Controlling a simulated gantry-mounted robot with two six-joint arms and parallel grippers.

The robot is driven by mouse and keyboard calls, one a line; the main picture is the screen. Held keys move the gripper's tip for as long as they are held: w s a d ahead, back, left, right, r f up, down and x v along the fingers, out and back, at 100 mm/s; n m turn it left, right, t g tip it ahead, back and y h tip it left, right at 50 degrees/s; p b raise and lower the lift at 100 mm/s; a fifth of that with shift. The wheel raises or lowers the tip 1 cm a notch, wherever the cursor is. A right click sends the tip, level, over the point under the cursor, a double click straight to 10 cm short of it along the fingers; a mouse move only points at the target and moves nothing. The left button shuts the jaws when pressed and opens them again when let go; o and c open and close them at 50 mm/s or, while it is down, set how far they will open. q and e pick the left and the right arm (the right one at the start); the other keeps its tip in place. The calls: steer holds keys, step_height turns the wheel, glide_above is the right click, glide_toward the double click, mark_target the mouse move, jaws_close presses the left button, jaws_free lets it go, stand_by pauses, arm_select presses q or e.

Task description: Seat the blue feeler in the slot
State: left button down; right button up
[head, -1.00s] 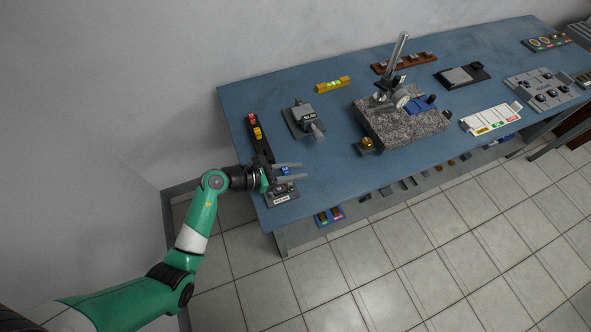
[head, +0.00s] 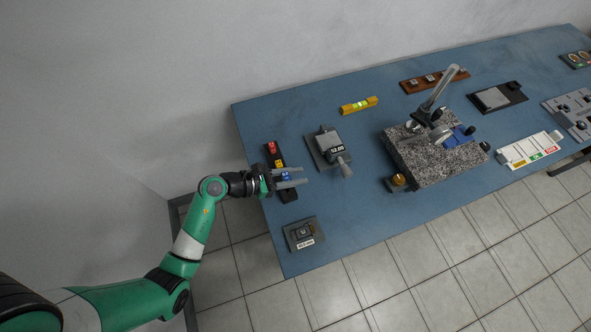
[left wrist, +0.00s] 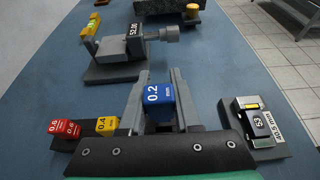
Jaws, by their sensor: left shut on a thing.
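The blue feeler (head: 286,177), marked 0.2, is between the fingers of my left gripper (head: 291,177), which is shut on it. It also shows in the left wrist view (left wrist: 159,99). A dark rack (head: 290,196) lies under the fingers, holding a red feeler (head: 271,148) and a yellow feeler (head: 279,163) in line with the blue one. The gripper hides the blue feeler's lower end, so I cannot tell whether it sits in a slot or is held above. A grey gauge block (head: 303,233) with a white label stands in front of the rack. My right gripper is not in view.
A grey instrument with a numeric display (head: 328,149) stands right of the gripper, with a yellow level (head: 358,105) behind it. A granite base (head: 440,165) with a stand is further right.

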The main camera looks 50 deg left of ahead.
arm_select(q)
steer(key=shift+a+f+b, duration=0.1)
steer(key=shift+f+b, duration=1.85)
steer(key=shift+f, duration=0.9)
steer(key=shift+f, duration=0.15)
steer(key=c, duration=0.5)
jaws_free()
steer(key=shift+c, duration=0.2)
steer(key=c, duration=0.5)
step_height(320, 180, up, 5)
steer(key=p, duration=0.5)
steer(key=shift+f, duration=0.25)
